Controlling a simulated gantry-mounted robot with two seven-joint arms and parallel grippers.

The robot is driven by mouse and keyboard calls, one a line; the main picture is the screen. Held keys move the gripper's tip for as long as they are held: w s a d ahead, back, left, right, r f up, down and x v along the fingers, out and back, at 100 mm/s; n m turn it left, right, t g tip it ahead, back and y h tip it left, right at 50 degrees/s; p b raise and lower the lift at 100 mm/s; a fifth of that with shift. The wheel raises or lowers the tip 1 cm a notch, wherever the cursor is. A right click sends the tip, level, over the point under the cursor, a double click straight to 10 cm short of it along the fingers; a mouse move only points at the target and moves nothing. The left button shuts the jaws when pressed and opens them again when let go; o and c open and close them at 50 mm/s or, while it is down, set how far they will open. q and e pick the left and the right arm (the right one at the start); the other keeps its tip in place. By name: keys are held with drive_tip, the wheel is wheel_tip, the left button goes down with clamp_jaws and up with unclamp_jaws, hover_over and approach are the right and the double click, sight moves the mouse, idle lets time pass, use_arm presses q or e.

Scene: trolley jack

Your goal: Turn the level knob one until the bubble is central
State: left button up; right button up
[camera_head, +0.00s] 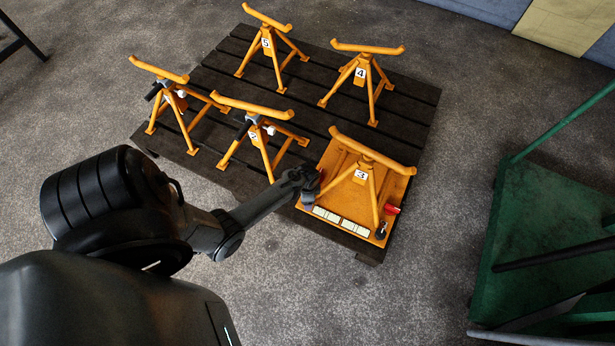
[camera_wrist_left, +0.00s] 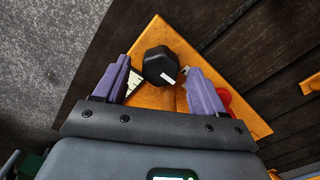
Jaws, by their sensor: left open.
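The orange plate (camera_head: 330,170) under stand 3 (camera_head: 362,177) lies on the dark pallet. My left gripper (camera_head: 310,192) is low over the plate's left corner. In the left wrist view its two purple fingers (camera_wrist_left: 160,70) are apart, with a black faceted knob (camera_wrist_left: 161,61) between and beyond them. I cannot tell whether they touch it. Pale level strips (camera_head: 327,214) lie along the plate's front edge; part of one shows beside the left finger in the wrist view (camera_wrist_left: 132,84). The bubble is too small to make out. My right gripper is not in view.
Another black knob (camera_head: 381,231) stands at the plate's front right corner, near a red part (camera_head: 391,209). Several other orange stands, such as stand 4 (camera_head: 366,76), stand on the pallet (camera_head: 225,67). A green trolley (camera_head: 530,215) is at right. Open floor lies between.

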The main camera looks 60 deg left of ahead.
use_arm(q)
drive_tip(key=shift+s+f, duration=0.15)
drive_tip(key=shift+f, duration=0.1)
drive_tip(key=c, duration=1.1)
drive_tip(key=shift+o, duration=0.2)
drive_tip(key=shift+r+n+p, duration=0.2)
drive_tip(key=shift+n+p, duration=0.6)
drive_tip(key=shift+p, duration=0.2)
drive_tip(key=shift+n+p, duration=0.9)
drive_tip(key=shift+n, duration=0.3)
drive_tip(key=n+p, duration=0.1)
drive_tip(key=n, duration=0.2)
drive_tip(key=shift+f, duration=0.1)
drive_tip(key=shift+n+p, duration=0.4)
drive_tip(key=shift+n, duration=0.4)
drive_tip(key=shift+f, duration=0.1)
